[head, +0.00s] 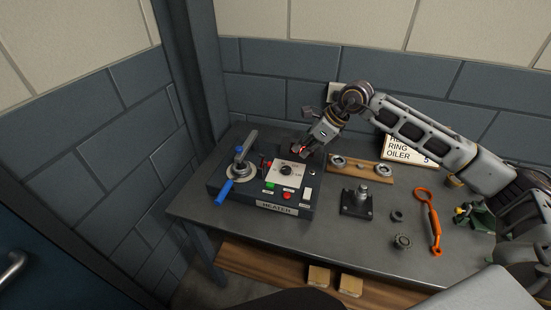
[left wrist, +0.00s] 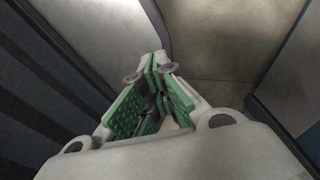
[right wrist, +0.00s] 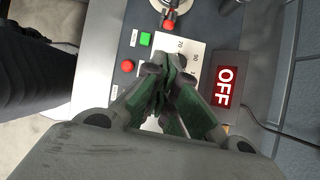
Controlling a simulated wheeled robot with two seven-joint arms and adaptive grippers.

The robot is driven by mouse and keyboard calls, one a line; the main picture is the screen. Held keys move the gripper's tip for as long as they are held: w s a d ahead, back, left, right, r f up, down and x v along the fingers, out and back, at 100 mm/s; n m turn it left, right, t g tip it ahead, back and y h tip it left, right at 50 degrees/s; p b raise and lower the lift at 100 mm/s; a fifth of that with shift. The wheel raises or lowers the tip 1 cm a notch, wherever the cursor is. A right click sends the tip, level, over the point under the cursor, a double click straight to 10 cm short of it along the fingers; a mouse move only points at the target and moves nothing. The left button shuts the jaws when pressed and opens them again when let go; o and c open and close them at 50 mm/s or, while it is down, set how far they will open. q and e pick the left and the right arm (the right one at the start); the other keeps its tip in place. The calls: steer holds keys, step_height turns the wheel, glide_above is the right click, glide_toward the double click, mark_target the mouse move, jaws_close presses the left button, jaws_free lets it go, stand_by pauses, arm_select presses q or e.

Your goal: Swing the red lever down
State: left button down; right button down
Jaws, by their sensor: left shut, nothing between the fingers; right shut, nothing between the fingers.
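A small red lever (head: 266,163) stands on the dark heater box (head: 232,194), between the white dial plate and the clamp with a blue handle. It also shows in the right wrist view at the top (right wrist: 169,23), beyond my fingertips. Its exact tilt is too small to tell. My right gripper (head: 303,153) is shut and empty over the back right of the box, to the right of the lever and apart from it. In the right wrist view its closed fingers (right wrist: 172,70) cover part of the dial plate. My left gripper (left wrist: 158,68) is shut and empty, away from the table.
A red OFF sign (right wrist: 225,85) is beside the right gripper. The box carries a green button (head: 269,185), a red button (head: 286,196) and a blue-handled clamp (head: 224,191). A wooden ring board (head: 358,171), a black fixture (head: 357,203) and an orange tool (head: 432,216) lie to the right.

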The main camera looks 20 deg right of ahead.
mark_target(270, 163)
steer(key=p+x, duration=0.2)
steer(key=x, duration=0.7)
steer(key=shift+w+a+f, duration=0.15)
steer(key=shift+a+f, duration=0.1)
steer(key=shift+w+a, duration=0.25)
arm_select(q)
steer(key=shift+w+r+p, duration=0.25)
steer(key=shift+r+p, duration=0.15)
steer(key=shift+r, duration=0.5)
steer(key=shift+w+r+p, duration=0.2)
steer(key=shift+r+p, duration=0.15)
steer(key=shift+r, duration=0.55)
arm_select(e)
steer(key=shift+w+a+r, duration=0.25)
steer(key=shift+w+a, duration=0.25)
steer(key=shift+a, duration=0.15)
steer(key=shift+w+a+r, duration=0.2)
steer(key=shift+w+a, duration=0.3)
steer(key=shift+a, duration=0.15)
arm_select(q)
steer(key=shift+s, duration=0.15)
arm_select(e)
steer(key=shift+w, duration=0.15)
arm_select(q)
steer(key=shift+s, duration=0.25)
arm_select(e)
steer(key=shift+a+r, duration=0.15)
arm_select(q)
steer(key=shift+s, duration=0.15)
